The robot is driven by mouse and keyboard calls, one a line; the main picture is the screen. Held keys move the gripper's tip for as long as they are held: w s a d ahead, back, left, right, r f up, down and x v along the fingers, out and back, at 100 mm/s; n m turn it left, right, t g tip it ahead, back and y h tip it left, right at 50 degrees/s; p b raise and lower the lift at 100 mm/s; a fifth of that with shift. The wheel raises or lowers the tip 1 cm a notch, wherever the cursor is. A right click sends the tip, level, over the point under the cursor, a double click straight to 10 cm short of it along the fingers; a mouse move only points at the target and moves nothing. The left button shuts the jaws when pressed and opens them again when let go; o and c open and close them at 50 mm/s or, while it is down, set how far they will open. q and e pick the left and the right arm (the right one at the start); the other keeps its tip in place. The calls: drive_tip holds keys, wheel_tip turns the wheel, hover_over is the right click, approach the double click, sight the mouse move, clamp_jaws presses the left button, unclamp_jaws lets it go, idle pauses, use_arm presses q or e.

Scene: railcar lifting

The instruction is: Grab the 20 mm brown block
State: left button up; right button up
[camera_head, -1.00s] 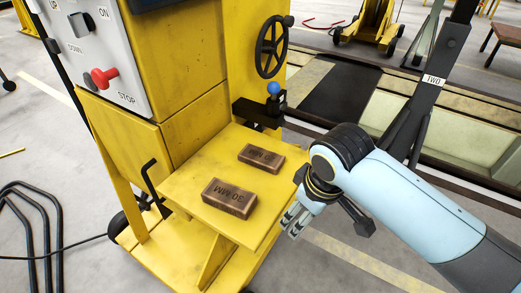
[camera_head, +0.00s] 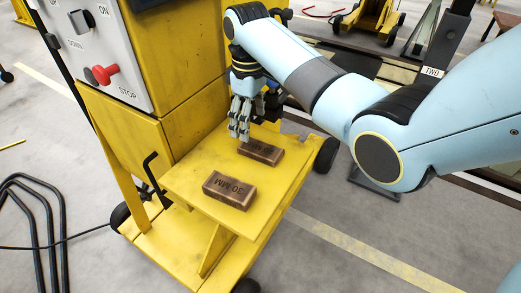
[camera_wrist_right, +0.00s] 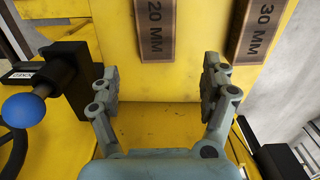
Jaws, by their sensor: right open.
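The 20 mm brown block (camera_head: 262,152) lies flat on the yellow shelf, behind the 30 mm brown block (camera_head: 229,190). My right gripper (camera_head: 240,135) points down just above and left of the 20 mm block in the head view, and partly hides its left end. In the right wrist view my right gripper (camera_wrist_right: 160,88) is open and empty. There the 20 mm block (camera_wrist_right: 157,32), with its label readable, lies ahead between the finger lines. The 30 mm block (camera_wrist_right: 257,30) lies to its right. My left gripper is out of view.
The yellow shelf (camera_head: 205,228) belongs to a yellow lifting machine (camera_head: 180,50) with a control panel and red knob (camera_head: 102,75). A blue ball-topped lever (camera_wrist_right: 25,108) stands left of my gripper in the wrist view. A black crank handle (camera_head: 152,170) is beside the shelf.

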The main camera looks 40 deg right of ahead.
sight(253, 145)
drive_tip(key=f, duration=0.8)
drive_tip(key=shift+d, duration=0.25)
drive_tip(key=c, duration=1.3)
